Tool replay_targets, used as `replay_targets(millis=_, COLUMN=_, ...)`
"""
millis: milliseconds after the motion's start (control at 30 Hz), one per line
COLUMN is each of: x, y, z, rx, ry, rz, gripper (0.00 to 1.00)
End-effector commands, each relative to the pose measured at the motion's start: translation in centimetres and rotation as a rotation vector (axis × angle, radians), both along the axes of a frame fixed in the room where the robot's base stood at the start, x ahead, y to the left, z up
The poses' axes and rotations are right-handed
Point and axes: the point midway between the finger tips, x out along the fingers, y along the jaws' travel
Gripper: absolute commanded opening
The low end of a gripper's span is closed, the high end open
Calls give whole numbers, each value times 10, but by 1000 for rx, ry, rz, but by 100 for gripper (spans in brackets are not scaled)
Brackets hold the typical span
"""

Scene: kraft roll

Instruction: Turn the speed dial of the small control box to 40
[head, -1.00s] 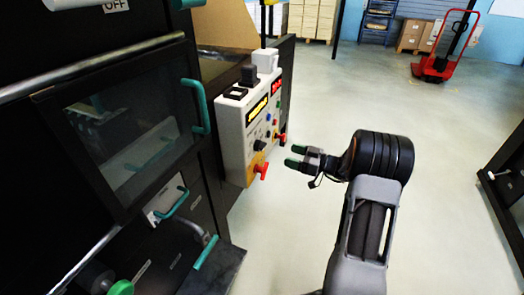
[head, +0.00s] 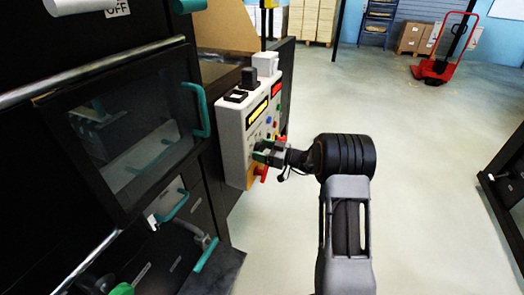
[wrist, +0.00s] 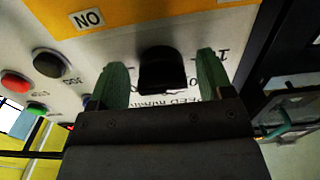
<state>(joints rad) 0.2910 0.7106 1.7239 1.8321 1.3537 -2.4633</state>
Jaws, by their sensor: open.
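The small control box (head: 232,135) is a pale panel with lit displays, buttons and knobs, left of centre in the head view. My gripper (head: 263,151) is at its face, fingers pointing left at it. In the wrist view the speed dial (wrist: 162,72) is a black knob with printed speed lettering, seen upside down. My gripper (wrist: 163,78) is open there, with one green finger on each side of the dial and a visible gap on both sides. The dial's setting cannot be read, as my gripper hides part of the scale.
Another black knob (wrist: 50,63), a red button (wrist: 15,82) and a green button (wrist: 36,108) sit left of the dial in the wrist view. A red handle (head: 262,172) sticks out below my gripper. A dark machine with teal handles (head: 200,108) stands left.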

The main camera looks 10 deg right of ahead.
Motion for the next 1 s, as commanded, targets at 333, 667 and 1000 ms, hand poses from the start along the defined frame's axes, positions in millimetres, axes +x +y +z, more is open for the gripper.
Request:
replay_targets(millis=333, x=0, y=0, z=0, rx=0, ry=0, rz=1, gripper=55)
replay_targets(millis=667, x=0, y=0, z=0, rx=0, ry=0, rz=-1, gripper=24)
replay_targets(millis=1000, x=0, y=0, z=-3, rx=40, ry=55, rz=0, gripper=24)
